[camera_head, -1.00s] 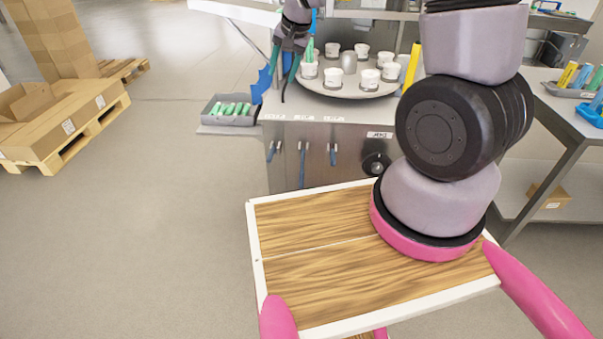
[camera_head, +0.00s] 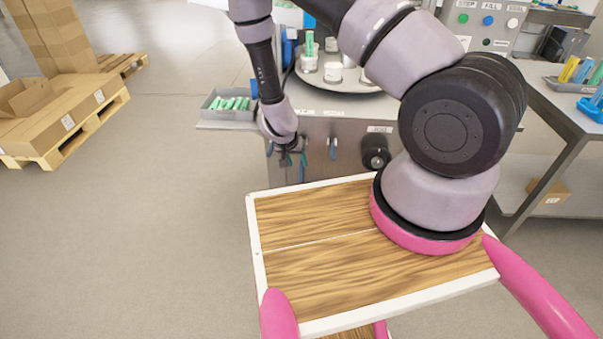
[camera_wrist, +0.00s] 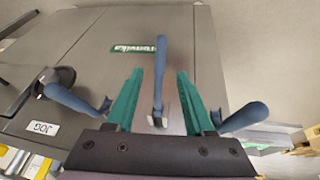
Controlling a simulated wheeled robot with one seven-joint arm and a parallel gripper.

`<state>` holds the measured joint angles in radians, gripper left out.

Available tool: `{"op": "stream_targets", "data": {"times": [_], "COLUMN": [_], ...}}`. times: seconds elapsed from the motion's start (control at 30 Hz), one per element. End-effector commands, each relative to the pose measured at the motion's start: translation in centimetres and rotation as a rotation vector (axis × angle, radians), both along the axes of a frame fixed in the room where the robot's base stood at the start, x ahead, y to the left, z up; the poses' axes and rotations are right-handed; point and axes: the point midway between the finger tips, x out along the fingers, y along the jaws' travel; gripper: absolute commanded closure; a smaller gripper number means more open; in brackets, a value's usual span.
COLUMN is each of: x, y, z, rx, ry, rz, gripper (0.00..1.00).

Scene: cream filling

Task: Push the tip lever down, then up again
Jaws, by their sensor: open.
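Three blue-handled levers stick out of the steel machine front. In the wrist view, the middle lever (camera_wrist: 160,68) stands between the two green fingers of my open gripper (camera_wrist: 159,84), with gaps on both sides. The left lever (camera_wrist: 75,99) and right lever (camera_wrist: 245,116) lie outside the fingers. In the head view, my gripper (camera_head: 287,158) is low against the machine front and partly hides the levers behind it. One lever (camera_head: 332,147) hangs clear to its right. The lever labels are not readable, so I cannot tell from them which is the tip lever.
A dark knob (camera_head: 375,152) marked JOG sits right of the levers. Above is a round turntable (camera_head: 345,103) with white cups. A grey tray (camera_head: 229,109) of green tubes stands left. My wooden-topped base is in front.

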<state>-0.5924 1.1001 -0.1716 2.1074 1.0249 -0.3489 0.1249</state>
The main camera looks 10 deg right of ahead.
Motion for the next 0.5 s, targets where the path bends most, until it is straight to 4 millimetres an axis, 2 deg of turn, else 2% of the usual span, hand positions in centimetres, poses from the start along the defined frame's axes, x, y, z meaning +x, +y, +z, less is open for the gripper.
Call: {"op": "stream_targets", "data": {"times": [0.1,0.3,0.5], "x": [0.6,1.6,2.3], "y": [-0.8,-1.8,-2.2], "z": [-2.3,-5.6,-7.4], "rx": [0.000,0.000,0.001], "ry": [0.004,0.004,0.003], "rz": [-0.004,-0.002,0.000], "gripper": [0.47,0.47,0.47]}}
